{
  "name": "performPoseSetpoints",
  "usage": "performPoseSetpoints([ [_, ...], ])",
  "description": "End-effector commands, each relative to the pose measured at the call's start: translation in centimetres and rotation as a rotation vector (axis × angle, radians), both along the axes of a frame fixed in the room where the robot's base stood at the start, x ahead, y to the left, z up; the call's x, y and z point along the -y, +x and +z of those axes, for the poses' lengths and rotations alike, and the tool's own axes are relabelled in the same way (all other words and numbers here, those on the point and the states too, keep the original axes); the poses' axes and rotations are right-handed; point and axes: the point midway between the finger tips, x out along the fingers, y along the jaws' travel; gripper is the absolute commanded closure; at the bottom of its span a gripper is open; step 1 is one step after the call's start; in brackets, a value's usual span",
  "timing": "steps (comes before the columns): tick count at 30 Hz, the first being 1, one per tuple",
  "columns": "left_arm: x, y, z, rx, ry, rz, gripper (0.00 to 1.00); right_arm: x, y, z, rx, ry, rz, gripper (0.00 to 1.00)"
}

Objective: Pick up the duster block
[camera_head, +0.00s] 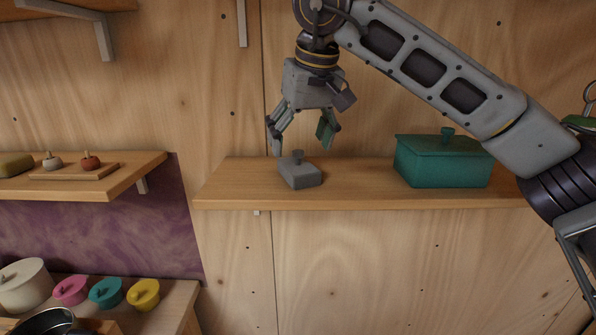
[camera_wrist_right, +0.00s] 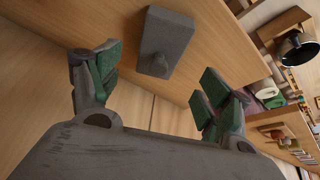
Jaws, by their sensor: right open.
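The duster block, a small grey block with a knob on top (camera_head: 300,174), sits on the wooden wall shelf (camera_head: 370,192) near its left end. My right gripper (camera_head: 302,140) is open and empty, pointing down just above the block, with its fingers apart. In the right wrist view the block (camera_wrist_right: 165,40) lies beyond the open fingertips (camera_wrist_right: 150,75), knob towards the camera, not between the pads. I see no contact. My left gripper is not in view.
A teal lidded box (camera_head: 445,163) stands on the same shelf to the right. A lower-left shelf (camera_head: 130,172) carries a small board with two knobbed items. Several coloured lidded pots, one yellow (camera_head: 143,295), stand on a counter below. The shelf between block and teal box is clear.

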Motion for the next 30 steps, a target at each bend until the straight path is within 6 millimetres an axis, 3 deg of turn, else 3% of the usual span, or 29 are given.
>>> performPoseSetpoints([
  [8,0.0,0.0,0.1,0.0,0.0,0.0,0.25,0.0,0.1,-0.3,-0.001,0.0,0.0,0.21],
  [21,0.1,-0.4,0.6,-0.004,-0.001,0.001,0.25,-0.4,1.6,-4.2,-0.001,-0.001,0.0,0.21],
  [30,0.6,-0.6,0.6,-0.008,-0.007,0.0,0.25,-0.5,1.8,-4.8,0.0,0.0,0.0,0.21],
])
